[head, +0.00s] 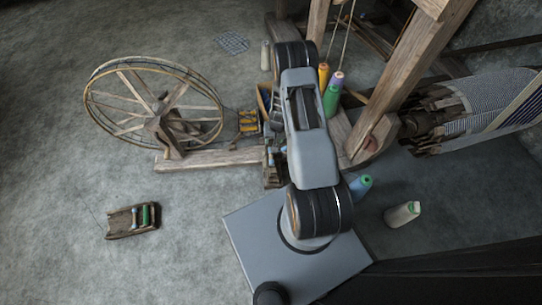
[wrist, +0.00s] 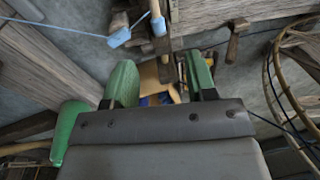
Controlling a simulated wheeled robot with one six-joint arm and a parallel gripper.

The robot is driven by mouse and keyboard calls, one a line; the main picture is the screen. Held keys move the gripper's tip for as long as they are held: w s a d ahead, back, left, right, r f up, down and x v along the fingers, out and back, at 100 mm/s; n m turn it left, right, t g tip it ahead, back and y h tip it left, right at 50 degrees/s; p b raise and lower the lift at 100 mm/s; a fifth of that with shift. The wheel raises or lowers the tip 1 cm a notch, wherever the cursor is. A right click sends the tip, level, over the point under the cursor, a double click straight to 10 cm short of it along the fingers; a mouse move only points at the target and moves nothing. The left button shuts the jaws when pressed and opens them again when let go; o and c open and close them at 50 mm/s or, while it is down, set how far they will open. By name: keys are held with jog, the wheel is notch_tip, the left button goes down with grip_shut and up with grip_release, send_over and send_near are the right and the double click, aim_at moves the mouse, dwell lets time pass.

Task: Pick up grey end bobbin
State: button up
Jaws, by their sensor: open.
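A pale grey bobbin (head: 265,55) stands upright at the far side of the wooden frame, left of my arm in the head view. Another light grey bobbin (head: 402,214) lies tilted on the floor at the right. I cannot tell from the pictures which one is the end bobbin. My gripper (wrist: 160,86) is open in the wrist view, its jaws spread apart. Green shapes show at both jaws, and I see no grey bobbin between them. In the head view my own arm hides the gripper.
Orange (head: 323,76) and green (head: 331,97) bobbins stand right of my arm; a blue bobbin (head: 361,186) lies nearer. The spinning wheel (head: 160,112) is left, the loom post (head: 405,75) right. A small wooden holder (head: 120,224) sits on open floor at left.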

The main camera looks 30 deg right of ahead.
jog(key=b, duration=0.3)
send_over(271, 156)
jog(key=f, duration=0.9)
jog(key=shift+s+d, duration=0.35)
jog(key=shift+d, duration=0.05)
jog(key=shift+w+a+f+b, duration=0.2)
jog(key=shift+f+b, duration=0.65)
jog(key=shift+f, duration=0.85)
jog(key=shift+w+a+f+b, duration=0.15)
jog(key=shift+f+b, duration=0.7)
jog(key=shift+f, duration=0.85)
jog(key=shift+s+r, duration=0.1)
jog(key=shift+s, duration=0.05)
grip_shut()
